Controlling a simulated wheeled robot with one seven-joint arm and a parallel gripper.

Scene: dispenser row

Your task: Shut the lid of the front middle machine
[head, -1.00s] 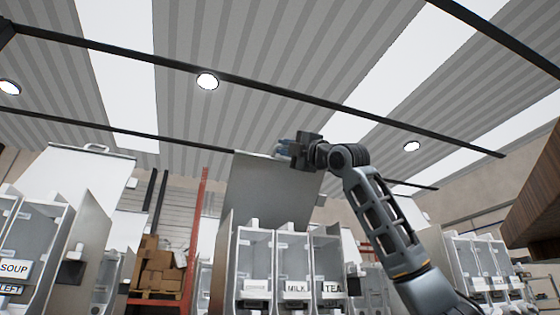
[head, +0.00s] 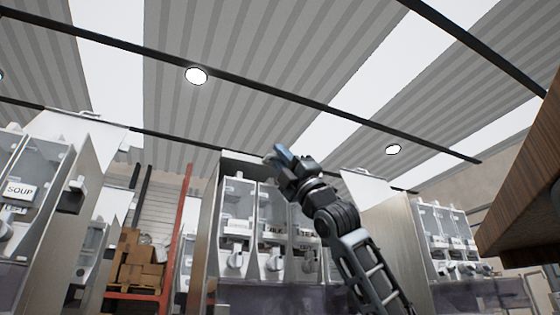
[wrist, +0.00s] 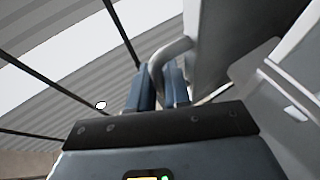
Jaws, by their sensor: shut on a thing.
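The front middle machine (head: 238,205) stands in the centre of the head view, with clear-fronted bins and white labels. My gripper hides part of the lid's right side.
A machine with a SOUP label (head: 35,190) stands at left with its lid (head: 75,135) raised. Another machine (head: 445,235) stands at right, a raised white lid (head: 372,190) near it. Boxes (head: 140,262) sit on a red rack behind. A wooden panel (head: 525,190) juts in at right.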

